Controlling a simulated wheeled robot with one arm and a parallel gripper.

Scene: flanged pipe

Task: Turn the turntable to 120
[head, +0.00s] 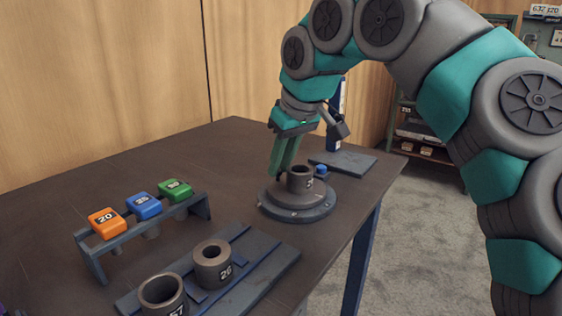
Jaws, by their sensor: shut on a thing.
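The turntable (322,211) is a round dark grey disc near the right edge of the table. Angle marks on the turntable are too small to read.
A small blue knob (321,169) and a flat grey plate (350,163) with an upright post are behind the turntable. In front are a rack (92,256) with orange, blue and green blocks, and a grooved board (262,267) with two grey pipes. The table's back left is clear.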

